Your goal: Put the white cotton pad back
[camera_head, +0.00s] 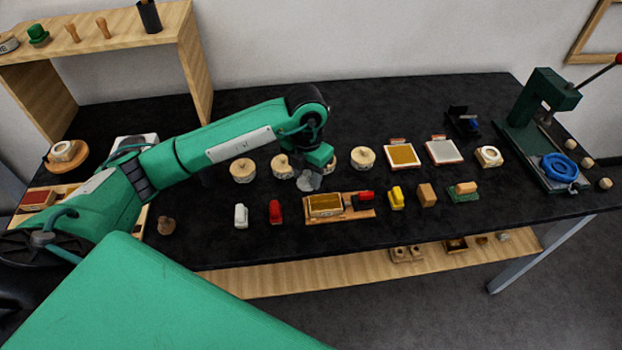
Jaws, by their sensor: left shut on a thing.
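A flat white square in a frame (443,151) lies to the right. My right gripper is out of view.
A green press (543,115) stands at the right end. A wooden shelf (187,60) stands at the back left.

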